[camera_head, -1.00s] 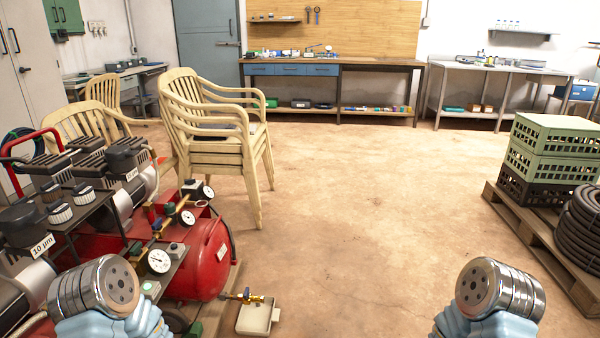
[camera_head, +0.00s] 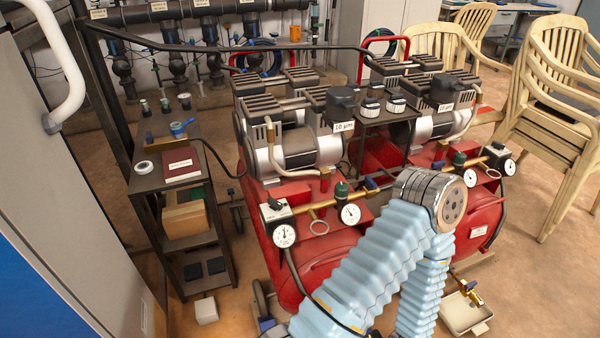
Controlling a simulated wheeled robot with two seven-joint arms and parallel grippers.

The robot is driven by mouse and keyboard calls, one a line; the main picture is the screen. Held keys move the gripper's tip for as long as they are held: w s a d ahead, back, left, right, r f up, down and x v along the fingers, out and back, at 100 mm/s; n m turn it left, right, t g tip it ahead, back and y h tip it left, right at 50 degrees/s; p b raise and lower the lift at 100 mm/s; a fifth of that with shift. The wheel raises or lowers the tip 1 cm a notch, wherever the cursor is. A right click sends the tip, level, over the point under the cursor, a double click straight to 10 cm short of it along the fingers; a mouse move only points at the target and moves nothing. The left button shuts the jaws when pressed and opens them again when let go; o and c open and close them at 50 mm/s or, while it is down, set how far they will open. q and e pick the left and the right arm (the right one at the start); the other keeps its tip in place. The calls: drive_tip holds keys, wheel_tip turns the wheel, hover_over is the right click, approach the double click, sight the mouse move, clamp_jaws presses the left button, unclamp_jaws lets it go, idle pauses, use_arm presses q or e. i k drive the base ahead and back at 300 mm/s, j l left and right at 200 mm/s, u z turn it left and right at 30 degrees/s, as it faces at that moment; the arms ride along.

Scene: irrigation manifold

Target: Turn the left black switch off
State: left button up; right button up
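On the red twin compressor, a pressure switch box with a black top (camera_head: 275,206) sits above the left gauge (camera_head: 284,236), at the left end of the front brass piping. A similar dark-topped switch box (camera_head: 494,150) sits above a gauge at the right end of the other compressor's piping. The switches are too small for me to tell their on or off position. One of my arms, in a pale blue sleeve with a metal joint, crosses the lower middle in front of the red tanks. No gripper fingers show in this view.
A dark side cart (camera_head: 170,165) with small bottles, tape and a box stands left of the compressors. A grey cabinet (camera_head: 60,190) fills the left edge. Stacked cream chairs (camera_head: 550,110) stand at the right. A small tray (camera_head: 465,312) lies on the floor, lower right.

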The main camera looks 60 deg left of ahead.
sight(275, 204)
drive_tip(key=u, duration=2.25)
